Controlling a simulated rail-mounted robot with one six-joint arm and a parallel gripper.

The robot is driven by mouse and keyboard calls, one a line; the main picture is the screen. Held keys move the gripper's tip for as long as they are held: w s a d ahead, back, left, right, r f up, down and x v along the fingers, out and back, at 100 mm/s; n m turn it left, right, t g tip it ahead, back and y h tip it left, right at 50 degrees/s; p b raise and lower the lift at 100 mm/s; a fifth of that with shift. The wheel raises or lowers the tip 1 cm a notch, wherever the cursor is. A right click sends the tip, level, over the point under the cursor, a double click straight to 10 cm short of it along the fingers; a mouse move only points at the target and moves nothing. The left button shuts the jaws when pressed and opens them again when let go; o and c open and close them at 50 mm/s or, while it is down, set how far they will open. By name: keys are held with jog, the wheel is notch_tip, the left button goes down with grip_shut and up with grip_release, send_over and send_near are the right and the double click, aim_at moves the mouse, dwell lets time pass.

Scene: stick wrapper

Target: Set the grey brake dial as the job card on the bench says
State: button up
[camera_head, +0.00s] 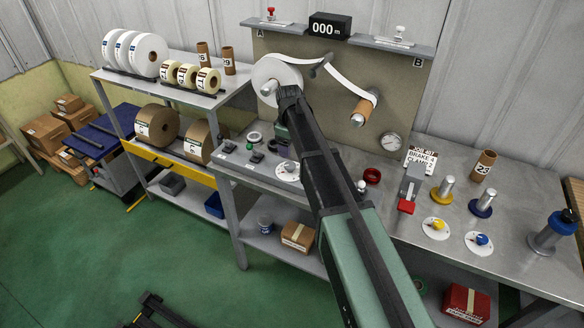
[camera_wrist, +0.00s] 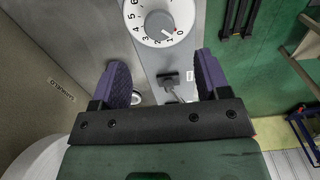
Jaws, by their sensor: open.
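The grey brake dial (camera_wrist: 157,22) is at the top of the wrist view, a grey knob on a white numbered disc. In the head view the dial (camera_head: 288,170) sits on the bench's control panel, just left of my arm. The job card (camera_head: 420,158) stands at the back of the bench and seems to read "BRAKE 4" and "CLAMP 2". My gripper (camera_wrist: 162,75) is open and empty; its two purple-padded fingers are apart, with the dial beyond their tips.
A toggle switch (camera_wrist: 168,78) shows between the fingers. A white roll (camera_head: 272,80) feeds a strip across the backboard near my arm. A yellow-knob dial (camera_head: 437,227) and a blue-knob dial (camera_head: 480,241) lie to the right. A red cup (camera_head: 372,176) stands right of my arm.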

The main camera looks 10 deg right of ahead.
aim_at(290, 165)
notch_tip(290, 165, down, 8)
jog(key=b, duration=0.7)
jog(key=shift+f, duration=0.25)
jog(key=shift+r, duration=0.15)
jog(key=shift+c, duration=0.3)
jog(key=c, duration=0.9)
jog(key=shift+o, duration=0.2)
jog(key=shift+m, duration=0.3)
